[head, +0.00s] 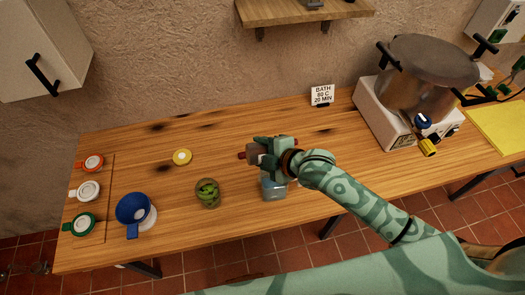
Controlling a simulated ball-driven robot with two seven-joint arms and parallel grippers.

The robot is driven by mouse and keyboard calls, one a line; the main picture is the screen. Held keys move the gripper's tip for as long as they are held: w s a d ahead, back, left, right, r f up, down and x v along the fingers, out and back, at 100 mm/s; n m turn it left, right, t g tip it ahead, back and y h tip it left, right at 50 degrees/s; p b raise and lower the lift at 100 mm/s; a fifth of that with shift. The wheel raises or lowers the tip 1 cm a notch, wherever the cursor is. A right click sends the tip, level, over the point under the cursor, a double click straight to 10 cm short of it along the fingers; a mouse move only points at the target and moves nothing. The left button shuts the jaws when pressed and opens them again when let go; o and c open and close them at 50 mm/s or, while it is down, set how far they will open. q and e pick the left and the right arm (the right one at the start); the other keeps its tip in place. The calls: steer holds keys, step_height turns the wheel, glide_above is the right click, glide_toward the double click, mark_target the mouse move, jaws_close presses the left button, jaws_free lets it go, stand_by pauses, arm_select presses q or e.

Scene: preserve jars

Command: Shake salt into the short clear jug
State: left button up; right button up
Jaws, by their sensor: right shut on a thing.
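My right gripper (266,152) is over the middle of the wooden table, its arm coming in from the right. It is shut on a small greyish thing (253,149), which looks like the salt shaker. The fingers cover much of it, so its tilt is unclear. Just below the gripper in the picture stands a squat, see-through bluish vessel (274,188), which looks like the short clear jug. Its top is partly hidden by my gripper and wrist, and its contents cannot be made out. My left gripper is not in view.
A glass jar of green pieces (207,194) stands left of the jug.

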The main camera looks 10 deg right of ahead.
steer(key=shift+r, duration=0.2)
steer(key=shift+w+f+y, duration=0.1)
steer(key=shift+y, duration=0.2)
steer(key=m+y+b, duration=0.1)
steer(key=y+b, duration=0.1)
steer(key=b, duration=0.1)
steer(key=m+t+y+b, duration=0.1)
steer(key=m+y+b, duration=0.1)
steer(key=b, duration=0.2)
steer(key=shift+d, duration=0.4)
steer(key=shift+f+b, duration=1.95)
steer(key=shift+f, duration=0.6)
steer(key=shift+t, duration=0.3)
step_height(320, 180, up, 2)
steer(key=shift+r, duration=0.1)
